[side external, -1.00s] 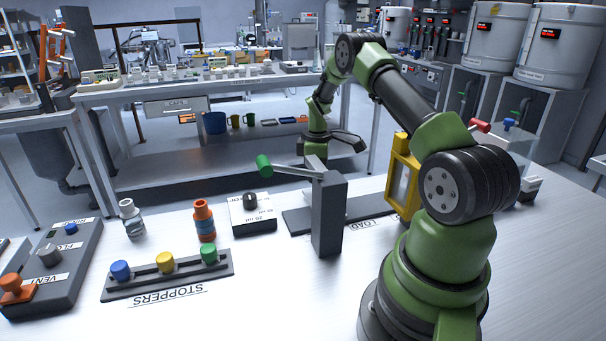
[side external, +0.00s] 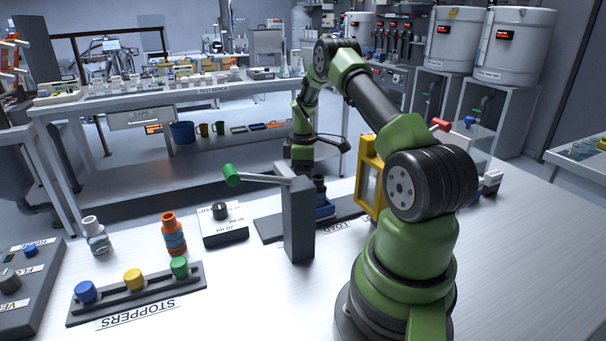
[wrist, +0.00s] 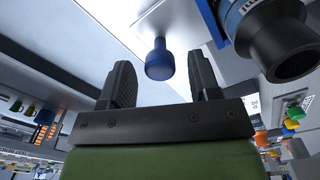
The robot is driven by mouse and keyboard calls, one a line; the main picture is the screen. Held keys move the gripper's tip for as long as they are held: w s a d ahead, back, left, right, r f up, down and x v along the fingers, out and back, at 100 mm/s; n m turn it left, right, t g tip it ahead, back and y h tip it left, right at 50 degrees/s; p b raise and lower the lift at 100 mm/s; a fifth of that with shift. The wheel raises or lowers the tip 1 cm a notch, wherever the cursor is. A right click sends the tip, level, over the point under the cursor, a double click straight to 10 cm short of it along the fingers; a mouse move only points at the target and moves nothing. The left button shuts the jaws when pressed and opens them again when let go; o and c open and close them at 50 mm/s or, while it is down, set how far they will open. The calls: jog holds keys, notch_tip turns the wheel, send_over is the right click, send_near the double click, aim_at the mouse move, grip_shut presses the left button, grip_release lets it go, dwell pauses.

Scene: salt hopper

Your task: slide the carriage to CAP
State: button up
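The blue carriage (side external: 325,211) sits on the dark rail (side external: 268,229), partly hidden behind a grey post, with a dark vessel on it. In the wrist view, a blue knob (wrist: 159,62) shows between the fingertips of my gripper (wrist: 162,80), with gaps on both sides. My gripper is open and holds nothing. The dark-necked vessel (wrist: 288,50) shows at the upper right of the wrist view. In the side view, my fingers are hidden behind the post and lever. No CAP label is readable along the rail.
The grey post (side external: 298,225) carries a lever with a green grip (side external: 231,176) in front of the rail. A yellow frame (side external: 368,182) stands right of the carriage. A dial box (side external: 224,226), an orange bottle (side external: 173,237) and a stopper rack (side external: 135,293) are at left.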

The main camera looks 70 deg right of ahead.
notch_tip(320, 180, up, 10)
dwell(0.5)
notch_tip(320, 180, down, 10)
jog(key=n, duration=0.5)
jog(key=shift+s, duration=0.1)
dwell(0.3)
